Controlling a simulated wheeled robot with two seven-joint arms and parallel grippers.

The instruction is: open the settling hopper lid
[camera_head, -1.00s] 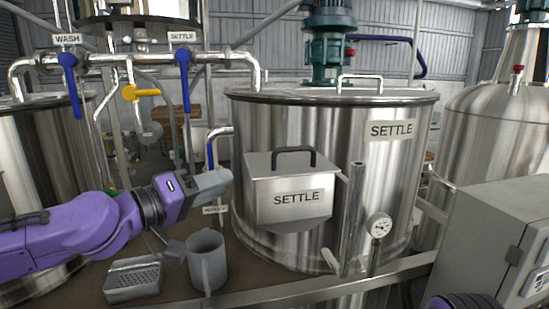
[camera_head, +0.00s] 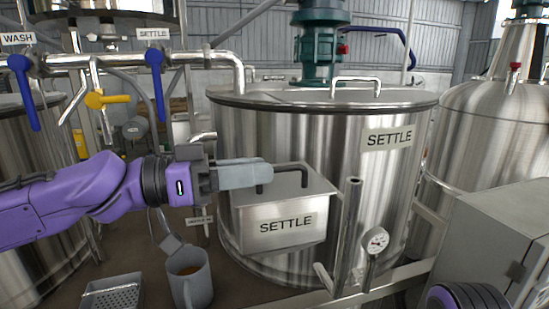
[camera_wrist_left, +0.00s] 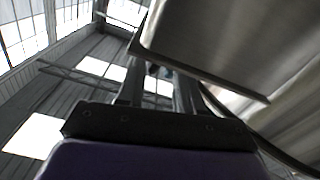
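The settling hopper (camera_head: 285,228) is a steel box labelled SETTLE on the front of the big SETTLE tank. Its lid (camera_head: 312,186) lies shut on top and carries a dark bar handle (camera_head: 292,166). My left gripper (camera_head: 262,175) reaches in from the left, level with the handle, its grey fingers overlapping the handle's left end. In the left wrist view its fingers (camera_wrist_left: 160,85) stand apart, with the hopper's steel (camera_wrist_left: 215,45) close above and to the right. I cannot tell whether the fingers touch the handle. My right gripper is out of view.
A grey mug (camera_head: 190,282) and a grater-like tray (camera_head: 112,294) stand below my left arm. A vertical pipe (camera_head: 349,230) and a gauge (camera_head: 376,240) are just right of the hopper. Valve pipes (camera_head: 125,62) run behind my arm. A grey cabinet (camera_head: 500,240) stands at the right.

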